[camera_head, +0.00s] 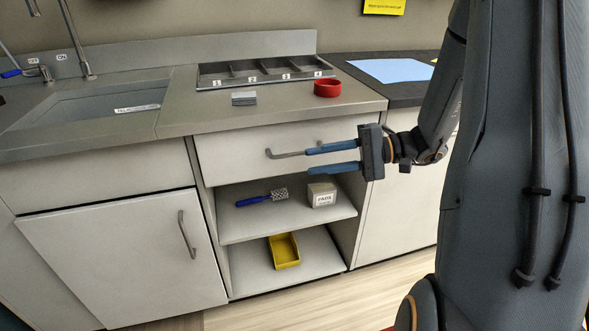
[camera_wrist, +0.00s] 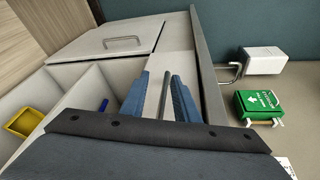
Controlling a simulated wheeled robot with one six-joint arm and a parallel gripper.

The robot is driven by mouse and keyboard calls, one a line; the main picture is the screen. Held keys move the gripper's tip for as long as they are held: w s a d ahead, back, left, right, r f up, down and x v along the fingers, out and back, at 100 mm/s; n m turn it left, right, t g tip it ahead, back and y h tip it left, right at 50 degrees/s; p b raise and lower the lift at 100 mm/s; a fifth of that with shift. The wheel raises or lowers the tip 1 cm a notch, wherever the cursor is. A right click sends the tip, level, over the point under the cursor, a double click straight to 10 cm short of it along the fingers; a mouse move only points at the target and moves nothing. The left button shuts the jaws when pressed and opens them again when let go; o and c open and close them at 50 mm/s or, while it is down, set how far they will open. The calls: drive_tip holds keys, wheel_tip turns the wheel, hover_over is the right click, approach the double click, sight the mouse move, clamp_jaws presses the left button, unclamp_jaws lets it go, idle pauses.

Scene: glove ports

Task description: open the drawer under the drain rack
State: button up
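The drawer (camera_head: 235,147) is a pale front under the counter, below the grey compartmented drain rack (camera_head: 220,81). Its front looks flush with the cabinet, so it appears shut. The grey bar handle (camera_head: 284,155) runs sideways across it, partly hidden by my gripper (camera_head: 306,160). My gripper has two blue fingers, clearly apart, one above the other, at the right part of the handle. In the wrist view the handle bar (camera_wrist: 166,92) lies between the open fingers (camera_wrist: 160,90), nearer the right one. I cannot tell whether a finger touches it.
Below are open shelves with a blue-handled brush (camera_head: 262,198), a small labelled box (camera_head: 322,194) and a yellow bin (camera_head: 284,251). A cupboard door (camera_head: 120,255) is at left. A red ring-shaped dish (camera_head: 327,88) and grey block (camera_head: 244,99) stand on the counter. Floor in front is clear.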

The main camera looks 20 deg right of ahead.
sight(302, 154)
drive_tip(key=w+a, duration=0.1)
drive_tip(key=w+a+t, duration=0.1)
drive_tip(key=w+a, duration=0.1)
drive_tip(key=w+a+t, duration=0.1)
drive_tip(key=w, duration=0.1)
drive_tip(key=shift+a+f+b, duration=0.25)
drive_tip(key=shift+f+b, duration=0.05)
clamp_jaws()
